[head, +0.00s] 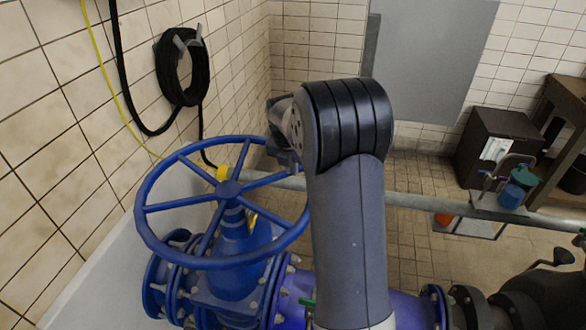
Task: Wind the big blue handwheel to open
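The big blue handwheel (160,245) lies about level on top of a blue valve body (233,262), at left of centre in the head view. It has several spokes running to a hub, and a yellow part (223,172) shows by the hub. My arm rises from the bottom of the picture, in front of the wheel's right edge. The end of my arm (284,135) shows only in part, left of the arm's black joint, by the wheel's far right rim. My gripper's fingers are not clear to see, and I cannot tell whether they touch the rim.
A blue pipe (405,308) runs right from the valve. A grey rail (420,202) crosses behind my arm. A black hose coil (183,72) hangs on the tiled left wall. A dark cabinet (493,140) stands at the back right. Tiled floor shows beyond the rail.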

